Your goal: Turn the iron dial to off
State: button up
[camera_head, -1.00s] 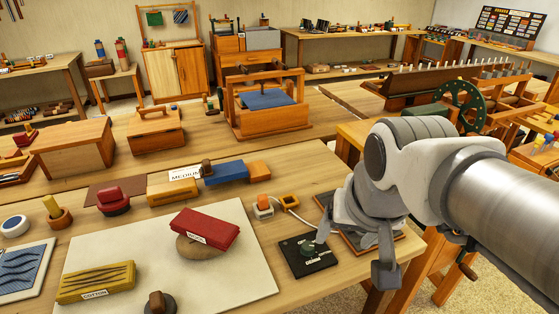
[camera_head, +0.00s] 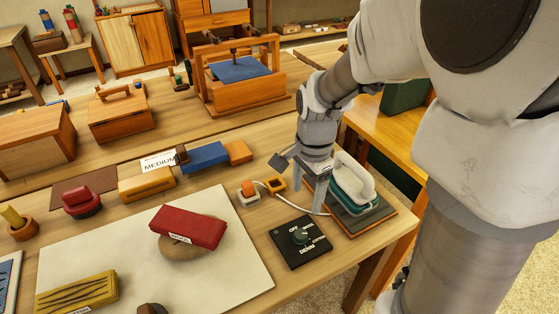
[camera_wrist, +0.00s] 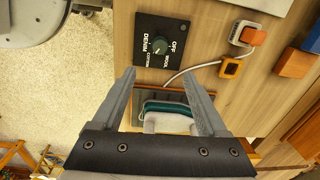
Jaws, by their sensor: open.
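The iron dial is a small dark green knob (camera_head: 300,236) on a black square panel (camera_head: 286,257) with white setting labels. In the wrist view the knob (camera_wrist: 159,46) sits beyond my fingertips, and the labels read OFF, WOOL, COTTON and DENIM. I cannot tell which label the knob points at. The iron (camera_head: 354,184), white and teal, rests on its dark stand (camera_head: 375,218) just right of the panel. My gripper (camera_head: 311,204) is open and empty, pointing down above the table between the panel and the iron. It also shows in the wrist view (camera_wrist: 156,77).
A pale cord runs from the orange and white block (camera_head: 249,191) past an orange square ring (camera_head: 275,184) toward the iron. A red block (camera_head: 190,226) on a stone lies left on the pale board (camera_head: 235,285). The table's right edge is near the stand.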

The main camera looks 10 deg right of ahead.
aim_at(301, 234)
jog(key=f+b, duration=0.1)
jog(key=f, duration=0.4)
jog(key=f+b, duration=0.1)
jog(key=f, duration=0.4)
jog(key=f+b, duration=0.1)
jog(key=f, duration=0.4)
jog(key=shift+w+a+f, duration=0.15)
jog(key=shift+w+f, duration=0.15)
jog(key=shift+f, duration=0.1)
grip_shut()
